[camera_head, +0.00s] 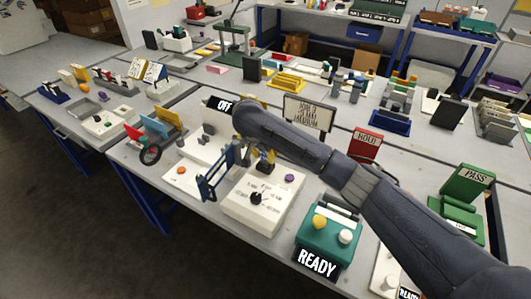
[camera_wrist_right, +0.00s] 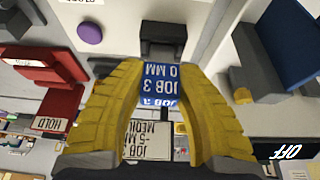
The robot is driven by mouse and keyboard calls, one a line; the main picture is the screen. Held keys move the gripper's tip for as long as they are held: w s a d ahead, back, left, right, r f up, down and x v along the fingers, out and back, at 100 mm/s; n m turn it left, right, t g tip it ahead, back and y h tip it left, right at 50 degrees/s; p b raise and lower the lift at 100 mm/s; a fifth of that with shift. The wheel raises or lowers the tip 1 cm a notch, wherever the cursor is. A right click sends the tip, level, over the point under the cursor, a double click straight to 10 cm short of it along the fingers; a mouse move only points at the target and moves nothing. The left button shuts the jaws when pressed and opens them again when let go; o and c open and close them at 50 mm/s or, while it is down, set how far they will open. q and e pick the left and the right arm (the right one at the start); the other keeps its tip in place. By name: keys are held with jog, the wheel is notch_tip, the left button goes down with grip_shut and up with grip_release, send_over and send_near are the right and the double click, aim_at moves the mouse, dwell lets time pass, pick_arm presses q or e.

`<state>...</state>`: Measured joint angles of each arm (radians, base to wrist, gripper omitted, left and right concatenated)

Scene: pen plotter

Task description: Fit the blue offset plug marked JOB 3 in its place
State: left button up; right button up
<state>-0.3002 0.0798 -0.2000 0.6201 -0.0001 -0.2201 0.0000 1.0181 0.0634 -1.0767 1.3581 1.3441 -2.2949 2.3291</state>
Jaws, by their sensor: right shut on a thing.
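My right gripper (camera_head: 264,162) is over the white plotter area in the head view, its arm reaching in from the right. A sign (camera_head: 308,113) reads JOB 3 with a 5 MM, MEDIUM line. The plug is mostly hidden by my gripper in the head view. My left gripper is out of view.
A white box (camera_head: 258,205) with a black knob and a purple button stands in front. A blue frame (camera_head: 212,175) stands left of the gripper.

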jog(key=shift+f, duration=1.45)
jog(key=o, duration=1.2)
jog(key=shift+r, duration=0.15)
jog(key=v, duration=1.1)
jog(key=shift+s+a+r, duration=0.1)
jog(key=shift+r, duration=0.25)
